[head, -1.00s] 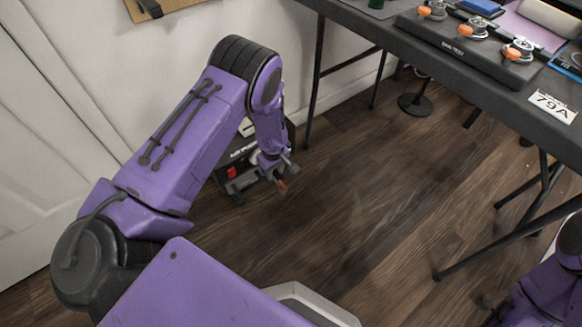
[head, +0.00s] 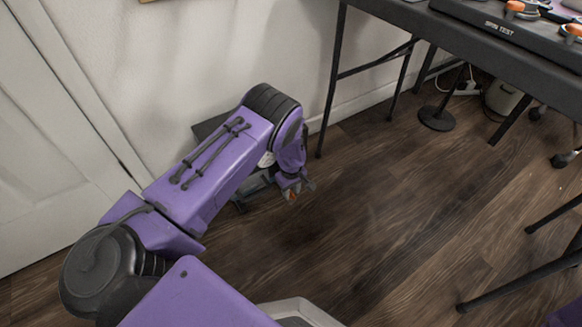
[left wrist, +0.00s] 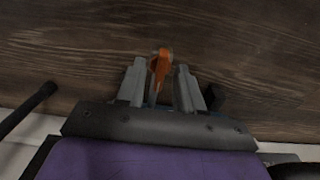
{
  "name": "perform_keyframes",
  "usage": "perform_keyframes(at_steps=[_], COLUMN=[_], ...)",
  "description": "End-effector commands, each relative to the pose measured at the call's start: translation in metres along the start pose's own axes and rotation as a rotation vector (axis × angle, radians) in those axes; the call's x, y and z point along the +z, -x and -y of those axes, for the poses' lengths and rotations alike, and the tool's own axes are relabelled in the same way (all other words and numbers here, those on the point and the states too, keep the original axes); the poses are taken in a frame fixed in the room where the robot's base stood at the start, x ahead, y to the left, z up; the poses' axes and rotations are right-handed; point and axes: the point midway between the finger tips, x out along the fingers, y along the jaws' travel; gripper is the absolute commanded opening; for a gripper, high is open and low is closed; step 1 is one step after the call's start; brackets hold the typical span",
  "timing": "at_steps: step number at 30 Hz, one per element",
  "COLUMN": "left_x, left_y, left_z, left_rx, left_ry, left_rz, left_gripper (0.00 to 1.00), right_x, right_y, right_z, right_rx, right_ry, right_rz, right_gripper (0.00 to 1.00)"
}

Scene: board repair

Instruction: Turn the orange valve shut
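The orange valve handle (left wrist: 161,66) stands between the two grey fingers of my left gripper (left wrist: 160,84) in the left wrist view. Dark gaps show on both sides of the handle, so the fingers look open around it and not closed on it. In the head view the left gripper (head: 298,190) is low, close to the floor and the wall, with a small orange spot of the valve (head: 292,196) at its fingertips. What the valve sits on is mostly hidden behind my arm. My right gripper is not in view.
A black table (head: 480,40) with a spin test stand (head: 497,27) on it is at the upper right. Its thin leg (head: 331,85) stands near the gripper. A round black stand base (head: 437,118) is on the floor. The wooden floor (head: 370,240) is clear in front.

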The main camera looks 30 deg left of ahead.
Motion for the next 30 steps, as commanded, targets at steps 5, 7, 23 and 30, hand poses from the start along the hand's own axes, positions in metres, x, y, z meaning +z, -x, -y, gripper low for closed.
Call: perform_keyframes(at_steps=[5,7,23,30], left_x=[-0.0001,-0.0001,-0.0002,-0.0003], left_y=[0.0003,0.0003,0.0011,0.0014], left_z=[0.0000,0.0001,-0.0001,0.0005], left_rx=[0.000,0.000,0.000,-0.001], left_ry=[0.000,0.000,-0.056,-0.214], left_rz=[0.000,0.000,0.000,0.001], left_gripper=[0.36,0.23,0.00,0.00], right_x=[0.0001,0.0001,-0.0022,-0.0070], right_y=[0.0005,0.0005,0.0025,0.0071], right_z=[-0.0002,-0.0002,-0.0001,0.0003], right_rx=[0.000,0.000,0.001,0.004], right_ry=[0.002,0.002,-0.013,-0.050], right_rz=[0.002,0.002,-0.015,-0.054], right_gripper=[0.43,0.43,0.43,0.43])
